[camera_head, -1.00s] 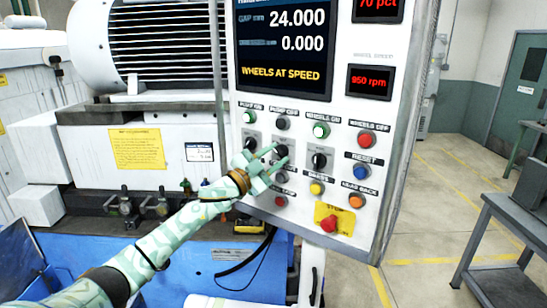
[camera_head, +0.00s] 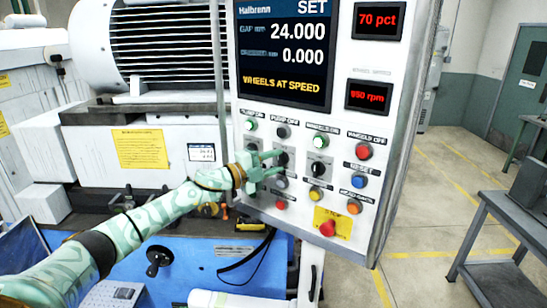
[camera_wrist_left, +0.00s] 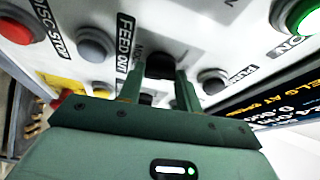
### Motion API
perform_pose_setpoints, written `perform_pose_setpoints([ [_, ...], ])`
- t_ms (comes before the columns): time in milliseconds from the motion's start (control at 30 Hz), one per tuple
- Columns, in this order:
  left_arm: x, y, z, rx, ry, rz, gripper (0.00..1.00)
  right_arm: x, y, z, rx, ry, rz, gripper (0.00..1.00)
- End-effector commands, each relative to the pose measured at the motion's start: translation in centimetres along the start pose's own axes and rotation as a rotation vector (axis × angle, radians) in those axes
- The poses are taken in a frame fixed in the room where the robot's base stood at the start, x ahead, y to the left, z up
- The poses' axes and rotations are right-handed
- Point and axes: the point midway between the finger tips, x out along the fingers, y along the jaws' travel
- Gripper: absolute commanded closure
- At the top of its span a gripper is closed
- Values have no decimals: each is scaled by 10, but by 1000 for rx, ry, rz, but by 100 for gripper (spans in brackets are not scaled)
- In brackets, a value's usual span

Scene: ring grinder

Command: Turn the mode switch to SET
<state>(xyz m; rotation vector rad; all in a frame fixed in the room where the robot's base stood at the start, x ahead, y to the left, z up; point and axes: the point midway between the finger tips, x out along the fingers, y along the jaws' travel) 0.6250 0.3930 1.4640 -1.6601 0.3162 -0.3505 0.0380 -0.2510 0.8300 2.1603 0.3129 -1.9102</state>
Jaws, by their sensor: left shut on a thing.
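The control panel (camera_head: 340,122) fills the middle of the head view. Its screen (camera_head: 284,50) reads SET at top right, with 24.000, 0.000 and WHEELS AT SPEED below. The mode switch is a black knob, partly hidden by my fingers in the head view; it shows between the fingers in the left wrist view (camera_wrist_left: 160,66). My left gripper (camera_head: 279,162) is shut on this knob, one finger on each side. Its fingers also show in the left wrist view (camera_wrist_left: 158,84). My right gripper is not in view.
Close around the knob are a grey button (camera_head: 283,132), a black selector (camera_head: 318,169), a green button (camera_head: 320,142) and a yellow button (camera_head: 316,192). A red stop button (camera_head: 328,228) sits lower down. A grey table (camera_head: 500,215) stands on open floor at right.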

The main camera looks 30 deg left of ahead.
Motion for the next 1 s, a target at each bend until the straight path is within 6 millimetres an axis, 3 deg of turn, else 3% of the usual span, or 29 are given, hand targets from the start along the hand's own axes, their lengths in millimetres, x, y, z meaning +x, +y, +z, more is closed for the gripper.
perform_pose_setpoints([
  [200, 0, -2, 0, 77, -1, 33, 88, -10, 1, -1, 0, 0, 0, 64],
  [767, 0, 0, 0, 109, -2, 45, 88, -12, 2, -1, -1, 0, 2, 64],
  [800, 0, 0, 0, 109, -2, 45, 63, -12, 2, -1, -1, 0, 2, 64],
  [867, 0, 0, 0, 109, -2, 45, 46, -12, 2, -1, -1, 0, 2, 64],
  [1000, 0, -1, 0, 108, -1, 45, 44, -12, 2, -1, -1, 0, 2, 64],
])
